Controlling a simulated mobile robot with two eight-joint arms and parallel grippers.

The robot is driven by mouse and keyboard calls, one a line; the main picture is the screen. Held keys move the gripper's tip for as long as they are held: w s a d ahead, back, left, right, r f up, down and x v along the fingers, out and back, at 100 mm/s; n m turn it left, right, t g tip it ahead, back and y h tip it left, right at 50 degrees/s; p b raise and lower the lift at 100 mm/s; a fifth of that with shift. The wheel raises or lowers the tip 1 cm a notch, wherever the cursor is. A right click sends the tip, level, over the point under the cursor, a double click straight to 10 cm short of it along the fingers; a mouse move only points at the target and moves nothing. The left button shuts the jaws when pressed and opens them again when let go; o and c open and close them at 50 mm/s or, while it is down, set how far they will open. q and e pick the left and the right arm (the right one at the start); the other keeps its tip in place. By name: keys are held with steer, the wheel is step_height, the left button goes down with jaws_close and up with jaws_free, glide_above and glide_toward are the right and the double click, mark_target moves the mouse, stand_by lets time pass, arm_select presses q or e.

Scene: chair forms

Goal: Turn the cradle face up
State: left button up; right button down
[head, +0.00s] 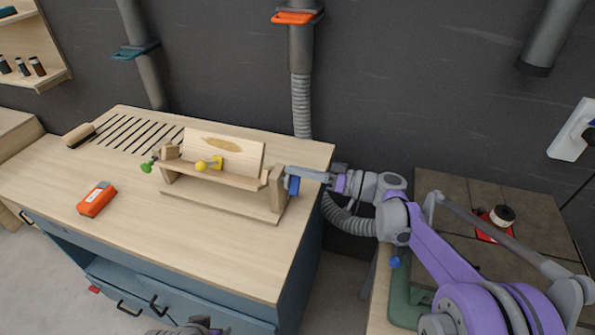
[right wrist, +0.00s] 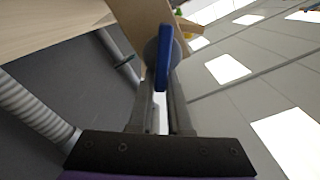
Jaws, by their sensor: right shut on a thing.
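The cradle (head: 235,181) is a pale wooden trough with a tilted back board (head: 240,154) bearing a darker oval patch. It hangs between two wooden end posts on a base board (head: 225,203). A yellow clamp (head: 203,166) sits on its front side and a green knob (head: 147,167) at its left end. My right gripper (head: 299,180) is at the right end post, shut on the blue handle (head: 293,186). In the right wrist view the blue handle (right wrist: 163,58) stands edge-on between the fingers.
The stand is on a light wooden bench (head: 150,225) with slots at the back left. An orange box (head: 97,199) and a brush (head: 80,135) lie to the left. A grey hose (head: 302,105) hangs behind. The bench front is clear.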

steer(key=shift+w+f+m+b, duration=0.15)
steer(key=shift+f+m+b, duration=0.25)
steer(key=shift+m, duration=1.35)
steer(key=shift+w+f+m+b, duration=0.1)
steer(key=shift+f+m+b, duration=0.3)
steer(key=shift+m, duration=1.4)
steer(key=shift+w+f+m+b, duration=0.15)
steer(key=shift+f+m, duration=0.4)
steer(key=shift+m, duration=1.6)
steer(key=c, duration=0.9)
jaws_free()
steer(key=shift+d, duration=0.1)
steer(key=shift+o, duration=0.2)
steer(key=shift+s+r, duration=0.1)
steer(key=v, duration=1)
steer(key=shift+d, duration=0.35)
